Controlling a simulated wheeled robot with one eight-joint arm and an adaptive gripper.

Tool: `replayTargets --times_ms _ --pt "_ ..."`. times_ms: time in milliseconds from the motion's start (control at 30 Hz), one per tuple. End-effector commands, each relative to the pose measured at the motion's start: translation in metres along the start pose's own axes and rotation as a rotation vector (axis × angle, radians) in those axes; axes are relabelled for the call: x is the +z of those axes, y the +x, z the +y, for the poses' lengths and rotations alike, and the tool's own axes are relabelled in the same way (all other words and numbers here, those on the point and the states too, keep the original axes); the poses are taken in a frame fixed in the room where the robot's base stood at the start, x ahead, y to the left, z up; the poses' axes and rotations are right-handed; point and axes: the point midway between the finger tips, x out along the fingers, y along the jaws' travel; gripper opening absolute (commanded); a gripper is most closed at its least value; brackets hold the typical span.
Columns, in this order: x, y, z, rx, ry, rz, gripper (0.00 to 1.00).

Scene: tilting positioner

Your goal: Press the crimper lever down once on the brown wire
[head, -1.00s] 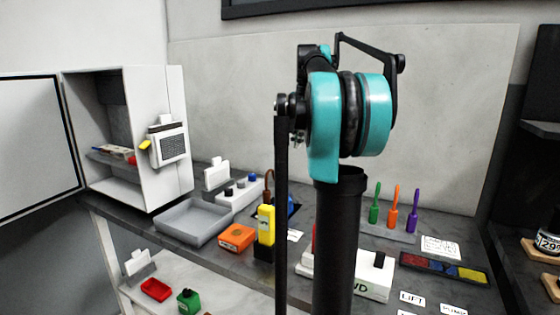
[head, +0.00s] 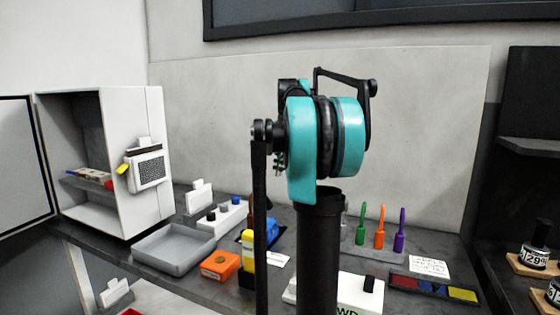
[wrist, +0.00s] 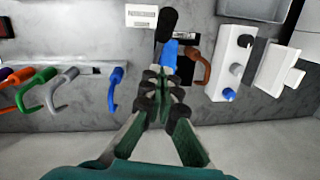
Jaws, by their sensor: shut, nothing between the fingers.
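The crimper appears as a blue body (wrist: 170,55) with a black lever end (wrist: 168,22), at the top middle of the wrist view. In the head view only part of its blue body (head: 277,229) shows behind my arm. The brown wire (wrist: 200,66) curves just right of the blue body in the wrist view. I cannot tell whether it sits in the jaws. My gripper (wrist: 160,84) is shut and empty, with its fingertips over or beside the blue body's lower end. Contact cannot be told. My arm hides the gripper in the head view.
A white block with knobs (wrist: 231,64) stands right of the wire in the wrist view. Hooked tools, including a green one (wrist: 38,90), hang left. In the head view, a yellow block (head: 247,247), an orange box (head: 220,265) and a grey tray (head: 174,250) are nearby.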

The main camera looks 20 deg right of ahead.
Motion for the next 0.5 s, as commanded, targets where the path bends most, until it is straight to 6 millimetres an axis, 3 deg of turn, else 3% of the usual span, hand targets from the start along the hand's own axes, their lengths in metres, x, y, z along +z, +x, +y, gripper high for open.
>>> replayTargets --times_ms 200,500 --pt "0.0 0.043 0.0 0.0 -0.001 0.0 0.0" --pt "0.025 0.066 0.0 0.0 -0.001 0.0 0.0"
